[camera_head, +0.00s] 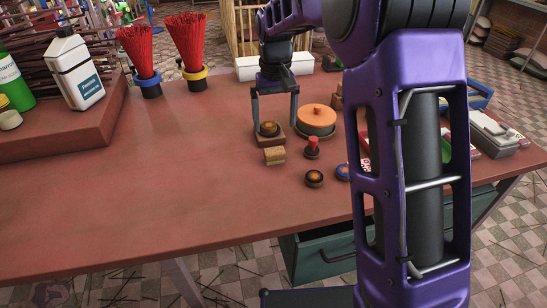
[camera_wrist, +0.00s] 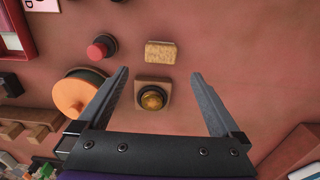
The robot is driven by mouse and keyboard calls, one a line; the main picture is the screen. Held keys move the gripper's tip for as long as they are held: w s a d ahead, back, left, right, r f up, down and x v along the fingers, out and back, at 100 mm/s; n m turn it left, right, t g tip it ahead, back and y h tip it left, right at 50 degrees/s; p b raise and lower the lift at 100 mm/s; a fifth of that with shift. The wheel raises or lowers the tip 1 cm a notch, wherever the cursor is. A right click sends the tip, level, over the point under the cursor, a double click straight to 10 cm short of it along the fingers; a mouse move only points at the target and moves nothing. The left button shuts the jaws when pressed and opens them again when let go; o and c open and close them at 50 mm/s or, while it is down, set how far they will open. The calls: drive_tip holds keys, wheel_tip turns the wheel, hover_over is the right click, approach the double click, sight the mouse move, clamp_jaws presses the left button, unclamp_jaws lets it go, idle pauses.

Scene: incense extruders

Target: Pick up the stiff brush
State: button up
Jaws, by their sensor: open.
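My gripper (camera_head: 275,121) points down over the table, its two fingers apart and empty; they also show in the wrist view (camera_wrist: 160,74). A square wooden block with a dark, amber-topped round knob (camera_head: 269,129) stands between the fingers, and it sits between them in the wrist view (camera_wrist: 152,97). A small tan, rough-textured block (camera_head: 274,156) lies just in front of it; in the wrist view this block (camera_wrist: 159,53) is beyond the fingertips. Either could be the stiff brush; I cannot tell for sure. No finger visibly touches either one.
An orange-topped round tin (camera_head: 316,121) and a red-knobbed stamp (camera_head: 312,147) stand close by. A dark round piece (camera_head: 314,178) lies nearer the front edge. Red incense bundles (camera_head: 190,45) and a white bottle (camera_head: 75,70) stand at the left. The table's left middle is clear.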

sight(274, 150)
wheel_tip(274, 150, down, 10)
drive_tip(key=shift+s+f+b, duration=0.15)
drive_tip(key=shift+b, duration=0.75)
drive_tip(key=c, duration=1.4)
